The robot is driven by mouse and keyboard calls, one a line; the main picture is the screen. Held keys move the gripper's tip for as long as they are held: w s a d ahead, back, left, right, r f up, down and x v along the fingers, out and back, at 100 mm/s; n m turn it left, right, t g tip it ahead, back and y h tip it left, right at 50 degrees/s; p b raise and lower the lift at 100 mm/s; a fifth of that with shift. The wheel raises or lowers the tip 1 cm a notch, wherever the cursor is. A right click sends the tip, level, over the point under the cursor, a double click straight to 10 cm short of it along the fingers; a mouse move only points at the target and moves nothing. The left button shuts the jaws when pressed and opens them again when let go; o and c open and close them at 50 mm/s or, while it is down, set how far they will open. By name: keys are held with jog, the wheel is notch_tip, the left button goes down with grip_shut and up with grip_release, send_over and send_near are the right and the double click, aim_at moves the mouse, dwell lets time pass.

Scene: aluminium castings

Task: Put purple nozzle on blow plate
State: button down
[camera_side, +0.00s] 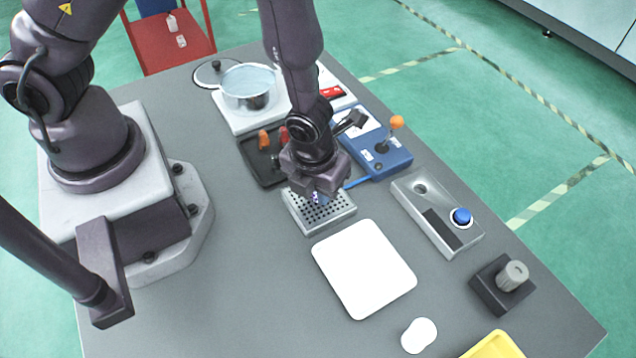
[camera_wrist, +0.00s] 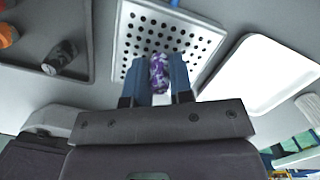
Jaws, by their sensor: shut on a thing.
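The purple nozzle (camera_wrist: 159,68), mottled purple and white, is between the two blue fingers of my gripper (camera_wrist: 160,80). My gripper (camera_side: 316,194) is shut on it. In the side view only a small bit of the nozzle (camera_side: 316,198) shows below the gripper. The blow plate (camera_side: 341,211) is a grey block with rows of dark holes. In the wrist view the plate (camera_wrist: 128,42) lies behind the nozzle, and the nozzle overlaps its near part. I cannot tell whether the nozzle touches the plate. My gripper hides the plate's back part in the side view.
A dark tray (camera_side: 253,170) beside the plate holds orange, red and dark nozzles. A white pad (camera_side: 364,268) lies in front. A blue box with an orange-knobbed lever (camera_side: 396,123) and a blue-button box (camera_side: 461,217) stand right. A pot (camera_side: 249,88) stands behind.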

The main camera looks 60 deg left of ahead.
jog(key=c, duration=1)
grip_release()
notch_tip(320, 180, up, 12)
jog(key=s, duration=0.1)
jog(key=s+a+r+n+t, duration=0.1)
jog(key=s+a+r+n, duration=0.1)
jog(key=r+n, duration=0.4)
jog(key=s+a+r+n+t, duration=0.2)
jog(key=a+r+n, duration=0.3)
jog(key=n, duration=0.9)
jog(key=s+a+r+n+t, duration=0.1)
jog(key=s+a+r+n, duration=0.2)
jog(key=r+n, duration=0.6)
jog(key=shift+s+a+r+n+h, duration=0.2)
jog(key=shift+a+n+h, duration=0.1)
jog(key=shift+a+n, duration=0.45)
